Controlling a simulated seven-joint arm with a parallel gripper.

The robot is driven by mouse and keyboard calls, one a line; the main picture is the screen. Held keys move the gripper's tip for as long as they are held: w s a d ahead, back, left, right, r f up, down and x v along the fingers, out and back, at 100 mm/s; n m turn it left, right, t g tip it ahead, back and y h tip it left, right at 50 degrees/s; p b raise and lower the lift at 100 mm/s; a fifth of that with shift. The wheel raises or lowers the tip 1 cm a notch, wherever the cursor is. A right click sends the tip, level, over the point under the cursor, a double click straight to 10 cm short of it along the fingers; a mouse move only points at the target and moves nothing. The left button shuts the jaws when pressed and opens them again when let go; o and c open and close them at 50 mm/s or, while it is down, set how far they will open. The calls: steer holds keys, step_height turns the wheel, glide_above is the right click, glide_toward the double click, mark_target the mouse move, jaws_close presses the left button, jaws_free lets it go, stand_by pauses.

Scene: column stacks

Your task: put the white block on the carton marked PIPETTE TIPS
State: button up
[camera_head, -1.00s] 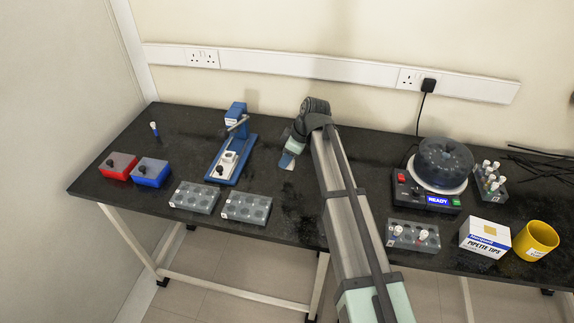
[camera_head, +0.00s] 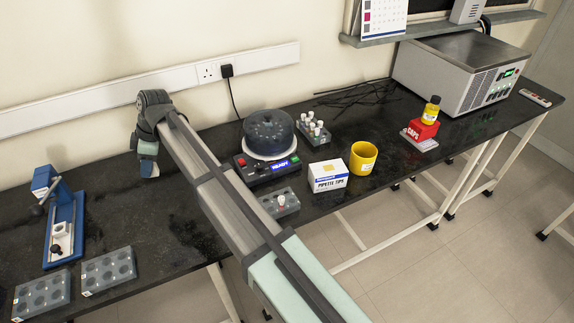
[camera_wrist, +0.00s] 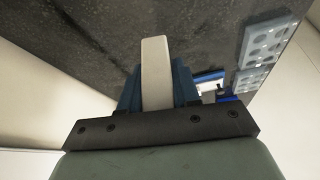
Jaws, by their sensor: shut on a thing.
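The white block (camera_wrist: 155,75) is upright between the blue fingers of my gripper (camera_wrist: 158,88) in the wrist view, and the gripper is shut on it. In the head view my gripper (camera_head: 148,166) hangs over the back of the black bench, left of the centrifuge; the block cannot be made out there. The carton marked PIPETTE TIPS (camera_head: 329,184) is white with a blue band. It stands near the bench's front edge, well to the right of my gripper, and nothing is seen standing on it.
A yellow cup (camera_head: 363,160) stands close right of the carton. The round dark-lidded machine (camera_head: 268,137) lies between my gripper and the carton. A tube rack (camera_head: 283,205) is partly behind my arm. A blue stand (camera_head: 65,225) is at left.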

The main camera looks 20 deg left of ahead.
steer(key=w+d+r+m, duration=0.1)
steer(key=w+d, duration=0.7)
steer(key=w+d+r+m+t, duration=0.1)
steer(key=w+d+r+m, duration=0.1)
steer(key=w+d, duration=0.6)
steer(key=w+d+r+m+t, duration=0.1)
steer(key=w+d+r+m, duration=0.1)
steer(key=w+d, duration=0.7)
steer(key=shift+w+d+y, duration=0.1)
steer(key=shift+d+y, duration=0.05)
steer(key=shift+y, duration=0.25)
steer(key=w+d+r+m, duration=0.1)
steer(key=w+d, duration=0.2)
steer(key=d, duration=0.6)
glide_above(321, 166)
steer(key=d, duration=0.2)
steer(key=shift+m+t, duration=0.3)
steer(key=shift+a+f, duration=0.15)
steer(key=shift+f, duration=4.45)
steer(key=shift+f, duration=0.1)
steer(key=o, duration=1)
